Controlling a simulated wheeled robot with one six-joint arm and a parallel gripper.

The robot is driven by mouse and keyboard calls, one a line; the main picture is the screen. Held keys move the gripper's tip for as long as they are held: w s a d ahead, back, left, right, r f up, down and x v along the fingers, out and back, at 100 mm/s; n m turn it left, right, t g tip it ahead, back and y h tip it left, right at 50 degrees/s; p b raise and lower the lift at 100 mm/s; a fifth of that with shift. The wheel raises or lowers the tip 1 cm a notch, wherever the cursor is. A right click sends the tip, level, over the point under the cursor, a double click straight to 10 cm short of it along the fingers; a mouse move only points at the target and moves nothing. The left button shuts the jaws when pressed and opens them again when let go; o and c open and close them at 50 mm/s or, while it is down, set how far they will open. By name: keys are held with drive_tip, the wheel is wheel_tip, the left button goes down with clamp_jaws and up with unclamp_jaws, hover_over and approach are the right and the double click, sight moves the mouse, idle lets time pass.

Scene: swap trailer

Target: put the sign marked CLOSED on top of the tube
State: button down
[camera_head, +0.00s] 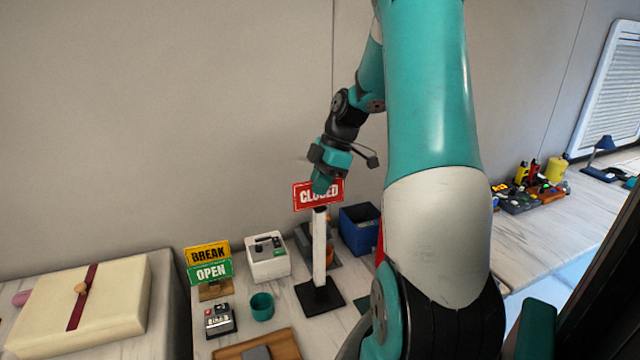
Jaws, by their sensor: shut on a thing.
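The red sign marked CLOSED (304,198) is upright, facing me, at the top of the white tube (319,252). The tube stands upright on a black square base (320,299) on the table. The tube's dark top end overlaps the sign's lower edge in the picture. I cannot tell whether the sign touches the tube or hangs just behind or above it. My gripper (321,184) points down from above and is shut on the sign, covering part of its middle. The fingertips are small and partly unclear.
A stand with BREAK (208,253) and OPEN (211,271) signs is left on the table. A white box (267,261), teal cup (262,306), card reader (220,320) and blue bin (359,235) surround the tube. The wall is close behind.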

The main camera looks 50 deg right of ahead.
drive_tip(key=shift+f, duration=0.1)
idle(0.3)
drive_tip(key=c, duration=0.7)
unclamp_jaws()
drive_tip(key=shift+o, duration=0.2)
drive_tip(key=shift+w+a+r+p+v, duration=0.1)
drive_tip(key=shift+a+p+v, duration=0.05)
drive_tip(key=shift+p+v, duration=1.1)
drive_tip(key=shift+w+a+r+p+v, duration=0.15)
drive_tip(key=shift+p+v, duration=0.75)
drive_tip(key=shift+v, duration=0.8)
drive_tip(key=shift+w+a+f+p+v, duration=0.1)
drive_tip(key=shift+a+p+v, duration=0.05)
drive_tip(key=shift+p+v, duration=1.1)
drive_tip(key=shift+s+d+r, duration=0.1)
drive_tip(key=shift+r, duration=0.15)
